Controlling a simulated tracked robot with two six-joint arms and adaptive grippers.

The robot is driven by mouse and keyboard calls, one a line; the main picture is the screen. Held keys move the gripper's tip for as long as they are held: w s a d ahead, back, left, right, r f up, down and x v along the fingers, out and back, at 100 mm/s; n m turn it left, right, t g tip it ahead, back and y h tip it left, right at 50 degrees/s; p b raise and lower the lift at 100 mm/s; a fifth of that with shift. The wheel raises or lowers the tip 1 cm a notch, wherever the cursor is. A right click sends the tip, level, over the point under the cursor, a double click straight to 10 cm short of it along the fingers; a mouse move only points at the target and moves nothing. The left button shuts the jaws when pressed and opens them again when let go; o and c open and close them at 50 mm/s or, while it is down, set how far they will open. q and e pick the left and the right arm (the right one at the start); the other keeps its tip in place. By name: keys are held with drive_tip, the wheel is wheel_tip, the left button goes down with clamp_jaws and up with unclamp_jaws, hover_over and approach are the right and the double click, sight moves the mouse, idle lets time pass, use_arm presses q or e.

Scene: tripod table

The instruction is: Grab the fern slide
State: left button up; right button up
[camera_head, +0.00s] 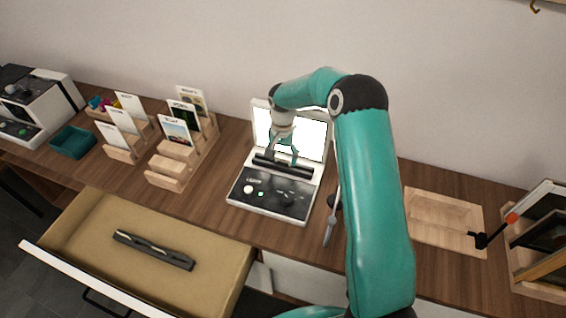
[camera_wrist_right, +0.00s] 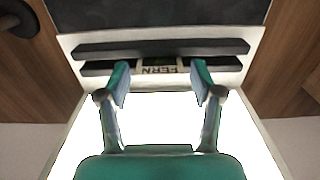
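The fern slide (camera_wrist_right: 158,69) shows in the right wrist view as a small piece with the word FERN upside down. It sits in a dark slotted bar of the white light-box device (camera_head: 235,197). My right gripper (camera_wrist_right: 160,80) is open, with one finger toward each side of the slide and a gap on both sides. In the head view the right gripper (camera_head: 283,157) is over the device's slot, in front of its bright panel, and the slide cannot be made out there. My left gripper is not in view.
The open drawer (camera_head: 90,225) holds a dark slotted bar (camera_head: 152,250). Wooden stepped racks (camera_head: 165,180) with cards and a teal tray (camera_head: 73,142) stand to the left. A wooden tray (camera_head: 445,218) and a wooden rack (camera_head: 540,290) stand to the right.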

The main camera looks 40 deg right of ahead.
drive_tip(key=c, duration=0.4)
drive_tip(key=shift+o, duration=0.2)
drive_tip(key=shift+r, duration=0.1)
